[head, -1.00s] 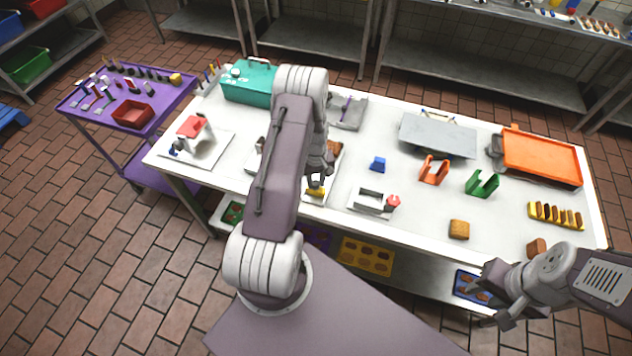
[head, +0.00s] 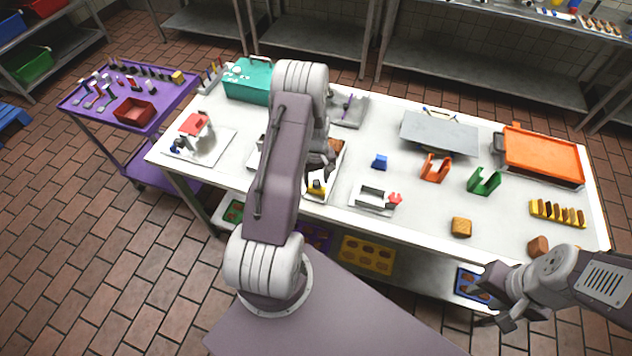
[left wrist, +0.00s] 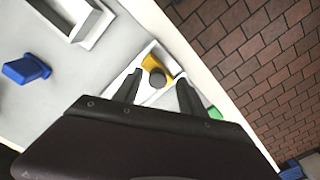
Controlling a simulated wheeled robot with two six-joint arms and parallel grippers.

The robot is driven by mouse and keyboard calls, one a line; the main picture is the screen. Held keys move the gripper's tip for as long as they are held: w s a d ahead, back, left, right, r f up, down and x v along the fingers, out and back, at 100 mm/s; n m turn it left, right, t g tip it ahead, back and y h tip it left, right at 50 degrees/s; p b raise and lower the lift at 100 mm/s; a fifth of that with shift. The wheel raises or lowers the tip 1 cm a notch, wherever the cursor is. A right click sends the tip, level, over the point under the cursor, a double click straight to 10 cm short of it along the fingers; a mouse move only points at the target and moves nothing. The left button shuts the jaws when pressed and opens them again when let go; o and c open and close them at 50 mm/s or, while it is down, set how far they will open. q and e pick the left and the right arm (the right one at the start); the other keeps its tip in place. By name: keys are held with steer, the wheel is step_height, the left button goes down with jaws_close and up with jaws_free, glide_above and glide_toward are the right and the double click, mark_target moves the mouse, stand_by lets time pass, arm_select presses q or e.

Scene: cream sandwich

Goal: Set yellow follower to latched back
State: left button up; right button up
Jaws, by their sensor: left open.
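The yellow follower (head: 316,187) is a small yellow piece at the front end of a white fixture on the table, just below my left gripper in the head view. In the left wrist view the yellow follower (left wrist: 153,63) shows beyond the fingertips, with a dark round part beside it. My left gripper (head: 320,168) is open, its two fingers (left wrist: 157,88) pointing at the follower's end of the fixture; I cannot tell whether they touch it. My left arm hides part of the fixture. My right gripper (head: 497,297) is at the lower right, off the table's front edge; its jaw state is unclear.
A white fixture with a red knob (head: 376,200) stands right of the follower. A blue block (head: 380,162), an orange holder (head: 435,168) and a green holder (head: 484,181) stand farther right. A teal box (head: 247,82) is at the back left. The table's front edge is close.

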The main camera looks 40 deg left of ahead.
mark_target(316, 184)
arm_select(q)
step_height(316, 184, up, 7)
steer(key=shift+s+r+b, duration=0.15)
steer(key=shift+r+b, duration=0.05)
steer(key=shift+b, duration=0.7)
steer(key=shift+r, duration=0.2)
